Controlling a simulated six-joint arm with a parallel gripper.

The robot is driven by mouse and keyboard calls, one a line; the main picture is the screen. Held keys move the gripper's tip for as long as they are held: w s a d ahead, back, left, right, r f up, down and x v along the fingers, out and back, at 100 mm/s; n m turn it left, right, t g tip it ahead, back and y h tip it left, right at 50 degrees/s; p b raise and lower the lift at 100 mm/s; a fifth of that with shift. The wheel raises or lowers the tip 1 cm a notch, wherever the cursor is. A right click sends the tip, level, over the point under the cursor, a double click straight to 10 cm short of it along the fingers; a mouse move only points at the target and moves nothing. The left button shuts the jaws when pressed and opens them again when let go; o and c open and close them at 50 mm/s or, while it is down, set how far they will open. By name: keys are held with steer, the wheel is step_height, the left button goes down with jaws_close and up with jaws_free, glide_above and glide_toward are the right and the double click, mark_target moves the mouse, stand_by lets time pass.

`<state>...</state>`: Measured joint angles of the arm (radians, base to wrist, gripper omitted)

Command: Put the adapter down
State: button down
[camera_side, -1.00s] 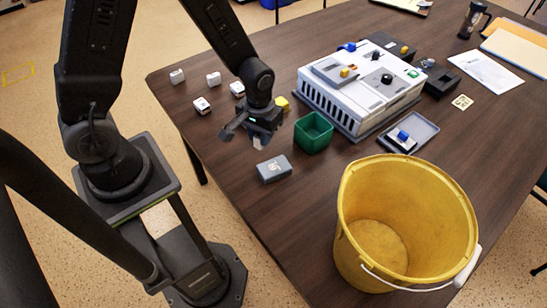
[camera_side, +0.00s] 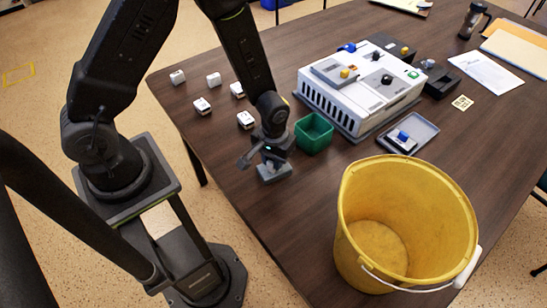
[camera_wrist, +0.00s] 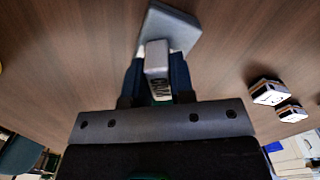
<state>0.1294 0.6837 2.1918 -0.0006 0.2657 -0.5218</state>
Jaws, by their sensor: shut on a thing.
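The adapter (camera_side: 274,173) is a grey block at the near left part of the dark wooden table, in front of the green bin. My gripper (camera_side: 268,160) is over it, pointing down, and shut on it. In the wrist view the adapter (camera_wrist: 168,26) shows a flat grey body and a lighter raised part with dark lettering (camera_wrist: 157,57). This raised part sits between my two fingers (camera_wrist: 155,78). The fingers and wrist hide much of the adapter in the side view. I cannot tell whether its underside touches the table.
The green bin (camera_side: 313,132) stands close behind my gripper. A white device (camera_side: 362,86) is beyond it, with a grey tray (camera_side: 424,131) to its right. Several small white blocks (camera_side: 202,106) lie at the left. A big yellow bucket (camera_side: 405,215) stands at the right front.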

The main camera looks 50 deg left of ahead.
steer(key=c, duration=1)
jaws_free()
steer(key=shift+f, duration=0.1)
steer(key=s+a+r+m+t, duration=0.1)
steer(key=s+r, duration=0.1)
steer(key=r, duration=1)
steer(key=s+a+r+m+t, duration=0.1)
steer(key=s+r+t, duration=0.1)
steer(key=r, duration=1)
steer(key=s+r+m+t, duration=0.1)
steer(key=s+r, duration=0.1)
steer(key=s+a+r, duration=0.1)
steer(key=s+r, duration=0.2)
steer(key=s+a+r+m+t, duration=0.1)
steer(key=s+r, duration=0.1)
steer(key=s, duration=0.1)
steer(key=shift+s+a+r+m+t, duration=0.15)
steer(key=shift+a+r+m+t, duration=0.05)
steer(key=shift+r+m+t, duration=0.15)
